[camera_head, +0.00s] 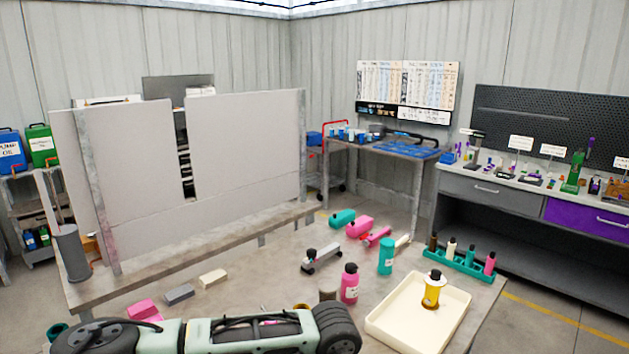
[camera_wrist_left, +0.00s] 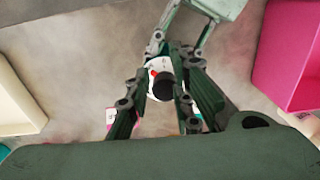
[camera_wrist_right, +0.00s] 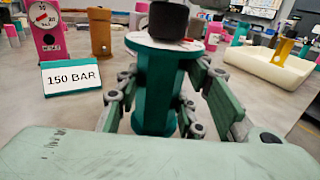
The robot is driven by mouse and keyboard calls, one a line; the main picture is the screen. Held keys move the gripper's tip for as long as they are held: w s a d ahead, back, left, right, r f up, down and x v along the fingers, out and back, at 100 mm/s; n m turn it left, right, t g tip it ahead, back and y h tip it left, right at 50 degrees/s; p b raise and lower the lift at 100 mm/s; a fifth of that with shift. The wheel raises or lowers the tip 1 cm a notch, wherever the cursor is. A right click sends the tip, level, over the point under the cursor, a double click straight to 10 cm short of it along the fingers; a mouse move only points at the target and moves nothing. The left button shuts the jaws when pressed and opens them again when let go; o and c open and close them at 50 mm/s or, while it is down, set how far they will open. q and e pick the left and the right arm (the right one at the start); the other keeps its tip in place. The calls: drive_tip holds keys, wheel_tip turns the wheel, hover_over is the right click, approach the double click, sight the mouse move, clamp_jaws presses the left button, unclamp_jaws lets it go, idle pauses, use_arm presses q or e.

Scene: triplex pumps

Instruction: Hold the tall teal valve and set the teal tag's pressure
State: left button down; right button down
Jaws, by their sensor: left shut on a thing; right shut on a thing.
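The tall teal valve (camera_wrist_right: 155,95) stands upright in the right wrist view, with a round white dial and a black knob (camera_wrist_right: 168,18) on top. My right gripper (camera_wrist_right: 157,118) is shut around its teal body. In the left wrist view I look down on the white dial and black knob (camera_wrist_left: 165,88). My left gripper (camera_wrist_left: 160,108) is around the knob from above, shut on it. The dial's reading is too small to tell. Neither gripper shows in the head view.
A pink valve (camera_wrist_right: 45,30) with a dial stands behind the tag. A cream tray (camera_head: 385,318) holds a yellow valve (camera_head: 433,287). A teal rack (camera_head: 468,268), a pink bottle (camera_head: 349,284) and loose blocks share the table. My arm covers the table's front. White panels (camera_head: 250,145) stand behind.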

use_arm(q)
drive_tip(key=shift+d+f, duration=0.2)
drive_tip(key=shift+f, duration=0.45)
drive_tip(key=shift+d, duration=0.2)
drive_tip(key=shift+d+r, duration=0.1)
drive_tip(key=shift+r, duration=0.35)
drive_tip(key=shift+w+d+r, duration=0.1)
drive_tip(key=shift+d+r, duration=0.05)
drive_tip(key=shift+r, duration=2.6)
drive_tip(key=a+f, duration=0.1)
drive_tip(key=f, duration=0.1)
drive_tip(key=s+f, duration=0.1)
drive_tip(key=f, duration=0.1)
drive_tip(key=a+f, duration=0.1)
drive_tip(key=shift+s+a+f, duration=0.3)
drive_tip(key=shift+a+f, duration=0.05)
drive_tip(key=shift+f, duration=0.05)
drive_tip(key=shift+a+f, duration=0.1)
drive_tip(key=shift+f, duration=0.05)
